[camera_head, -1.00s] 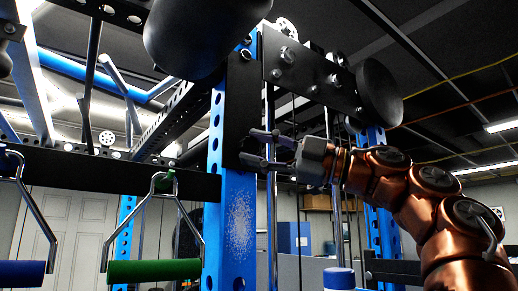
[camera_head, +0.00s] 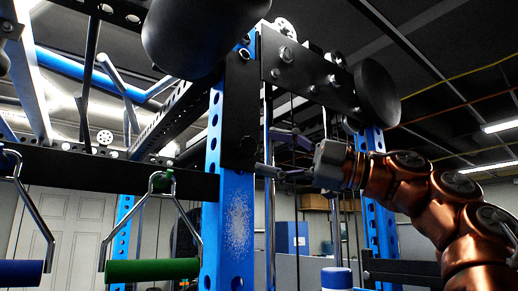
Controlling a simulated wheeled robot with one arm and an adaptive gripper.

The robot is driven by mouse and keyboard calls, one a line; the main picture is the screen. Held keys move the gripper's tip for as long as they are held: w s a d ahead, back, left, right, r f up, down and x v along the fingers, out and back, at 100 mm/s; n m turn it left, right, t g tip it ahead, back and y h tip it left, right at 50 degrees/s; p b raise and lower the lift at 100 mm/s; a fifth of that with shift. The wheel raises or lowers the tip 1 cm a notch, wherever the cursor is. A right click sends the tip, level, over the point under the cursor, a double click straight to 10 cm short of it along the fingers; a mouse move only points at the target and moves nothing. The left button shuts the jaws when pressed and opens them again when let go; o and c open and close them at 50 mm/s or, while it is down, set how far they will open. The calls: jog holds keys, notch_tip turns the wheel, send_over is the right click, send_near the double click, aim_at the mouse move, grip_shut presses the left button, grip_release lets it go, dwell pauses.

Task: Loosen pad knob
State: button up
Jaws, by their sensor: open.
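My gripper (camera_head: 268,151) is open and empty in the head view. Its two fingers point left toward the black plate (camera_head: 239,110) on the blue upright (camera_head: 229,225), and the fingertips appear just right of the plate. A small dark round spot, possibly a bolt or knob (camera_head: 247,143), shows on the plate left of the fingers. I cannot tell whether it is the pad knob. A large black rounded pad (camera_head: 195,35) hangs above the plate. A black round pad (camera_head: 377,92) is at the right end of the bolted crossbeam (camera_head: 304,75).
A green-grip handle (camera_head: 152,270) and a blue-grip handle (camera_head: 21,273) hang at the left below a black crossbar (camera_head: 110,175). Vertical steel rods (camera_head: 270,215) stand behind the fingers. A blue-capped object (camera_head: 337,279) is at the bottom.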

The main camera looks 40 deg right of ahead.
jog(key=v, duration=0.8)
jog(key=shift+s+d, duration=0.2)
jog(key=shift+s, duration=0.05)
jog(key=shift+f, duration=0.1)
